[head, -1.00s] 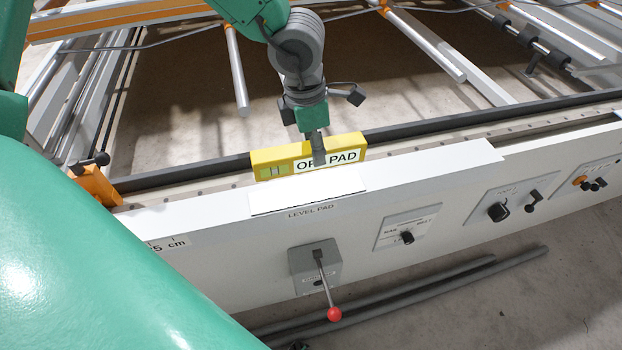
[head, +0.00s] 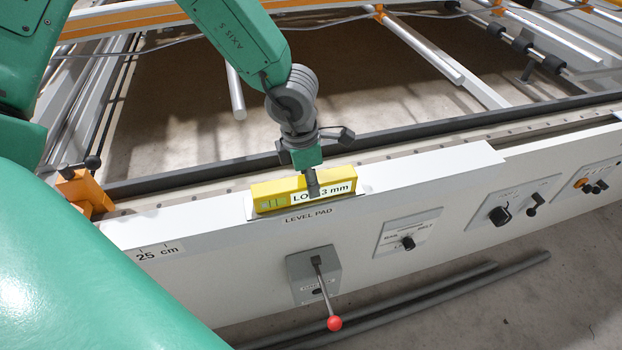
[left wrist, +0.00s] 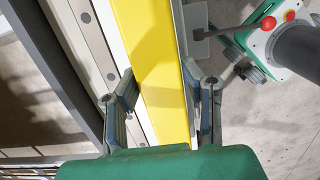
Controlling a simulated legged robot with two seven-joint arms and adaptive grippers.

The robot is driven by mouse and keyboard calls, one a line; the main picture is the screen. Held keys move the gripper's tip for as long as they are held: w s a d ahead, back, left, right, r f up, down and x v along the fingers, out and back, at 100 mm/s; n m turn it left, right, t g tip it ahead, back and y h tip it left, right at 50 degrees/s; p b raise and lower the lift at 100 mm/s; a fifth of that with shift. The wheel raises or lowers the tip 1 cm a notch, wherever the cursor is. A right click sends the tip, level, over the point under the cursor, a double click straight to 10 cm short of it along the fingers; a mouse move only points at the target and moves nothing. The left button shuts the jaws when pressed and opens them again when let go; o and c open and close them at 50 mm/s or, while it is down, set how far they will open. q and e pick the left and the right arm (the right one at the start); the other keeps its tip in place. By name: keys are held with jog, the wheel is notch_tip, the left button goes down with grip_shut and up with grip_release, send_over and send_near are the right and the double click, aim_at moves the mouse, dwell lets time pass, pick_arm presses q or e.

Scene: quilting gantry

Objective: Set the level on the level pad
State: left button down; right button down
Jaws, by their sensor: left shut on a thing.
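The yellow level (head: 275,194) lies over the level pad (head: 365,187) on the white front rail, above the printed words LEVEL PAD. Only thin edges of the pad show around it. The level's label reads "LO", then "3 mm", partly covered by a finger. My left gripper (head: 313,188) reaches down from above and is shut on the level near its middle. In the left wrist view the level (left wrist: 150,50) runs between the two fingers (left wrist: 160,85). Whether it rests fully on the pad or hovers slightly cannot be told. My right gripper is not in view.
A lever with a red knob (head: 334,323) and a dial panel (head: 408,240) are on the rail's front face, with more knobs (head: 500,215) to the right. An orange block (head: 84,190) stands at the rail's left. A dark bar runs behind the rail.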

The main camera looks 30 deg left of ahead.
aim_at(302, 179)
pick_arm(q)
jog(key=c, duration=1)
grip_release()
jog(key=shift+c, duration=0.2)
jog(key=shift+a+f, duration=0.15)
jog(key=shift+a, duration=0.1)
notch_tip(302, 179, up, 12)
jog(key=s+a+p, duration=0.1)
jog(key=p, duration=0.2)
jog(key=shift+p, duration=0.35)
jog(key=shift+d, duration=0.1)
jog(key=shift+s, duration=0.1)
